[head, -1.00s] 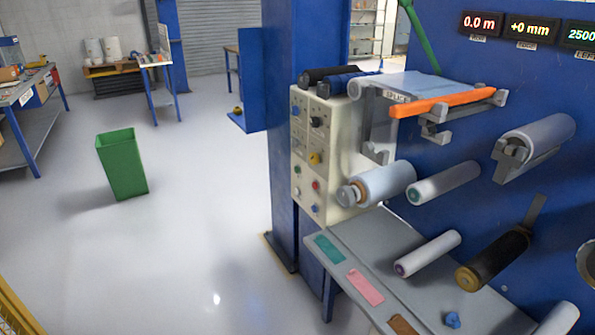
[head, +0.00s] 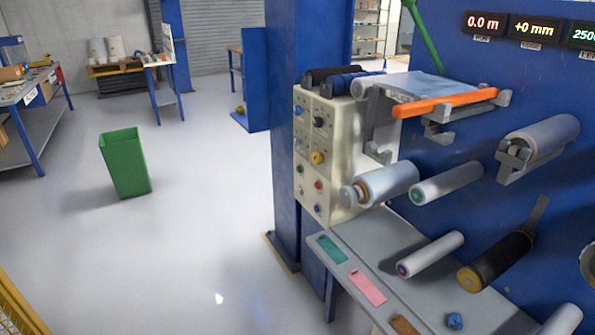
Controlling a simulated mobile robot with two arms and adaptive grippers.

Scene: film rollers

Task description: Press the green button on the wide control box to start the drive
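The cream control box (head: 341,160) stands on the blue machine frame at the centre of the head view. Its left face carries several knobs and buttons in two columns. A small green button (head: 299,169) is low in the left column of that face. A red button (head: 318,185) sits to its lower right, a yellow knob (head: 318,158) to its upper right, and a blue knob (head: 317,208) below. I cannot read the labels. Neither of my grippers shows in this view.
A grey shelf (head: 385,240) with coloured pads juts out below the box. Rollers, including a white one (head: 432,253) and a black one (head: 497,260), project from the blue panel (head: 470,120). A green bin (head: 125,163) stands on open floor at left. A yellow rail (head: 22,312) is at lower left.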

